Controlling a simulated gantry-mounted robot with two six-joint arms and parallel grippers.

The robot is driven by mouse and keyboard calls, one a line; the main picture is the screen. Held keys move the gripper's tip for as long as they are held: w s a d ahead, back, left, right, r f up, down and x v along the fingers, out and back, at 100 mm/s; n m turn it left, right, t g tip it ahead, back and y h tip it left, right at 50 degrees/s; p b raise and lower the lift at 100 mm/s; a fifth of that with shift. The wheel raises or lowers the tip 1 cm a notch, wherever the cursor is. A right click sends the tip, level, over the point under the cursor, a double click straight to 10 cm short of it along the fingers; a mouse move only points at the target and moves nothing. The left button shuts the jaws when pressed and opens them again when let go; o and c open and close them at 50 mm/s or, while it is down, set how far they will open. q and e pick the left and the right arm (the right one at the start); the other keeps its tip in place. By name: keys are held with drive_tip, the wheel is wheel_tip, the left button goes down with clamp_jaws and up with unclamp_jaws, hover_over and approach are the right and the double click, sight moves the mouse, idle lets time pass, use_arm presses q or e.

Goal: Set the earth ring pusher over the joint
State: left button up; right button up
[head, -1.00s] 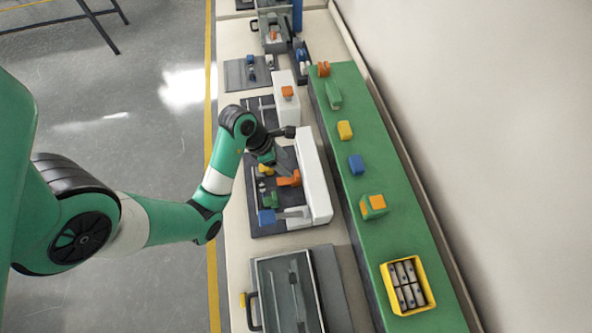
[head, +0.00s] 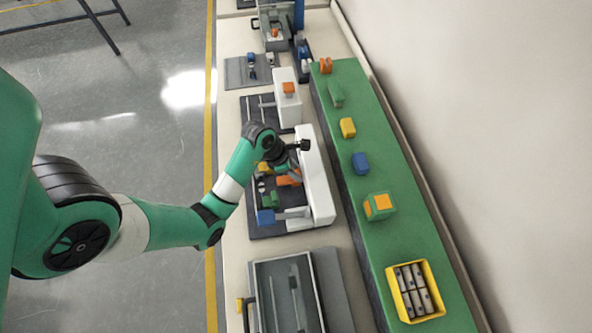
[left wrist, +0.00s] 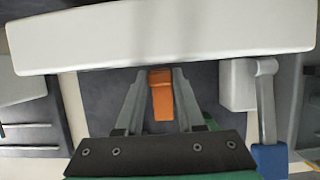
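An orange lever-like part (head: 290,179) sits on the dark plate beside the white block; it may be the earth ring pusher, but I cannot tell for certain. My left gripper (head: 287,170) is over this plate in the head view. In the left wrist view its two fingers (left wrist: 160,80) stand on either side of the orange part (left wrist: 161,98), with narrow gaps visible, so it looks open around it. The white block (head: 314,177) lies just beyond the fingertips. The joint cannot be made out. My right gripper is not in view.
A blue handle (head: 265,217) and a green part (head: 271,200) are on the same dark plate (head: 262,232). A green shelf (head: 372,160) with coloured blocks and a yellow bin (head: 411,290) runs along the right. A grey tray (head: 287,290) lies in front.

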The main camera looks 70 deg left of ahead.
use_arm(q)
clamp_jaws()
idle(1.0)
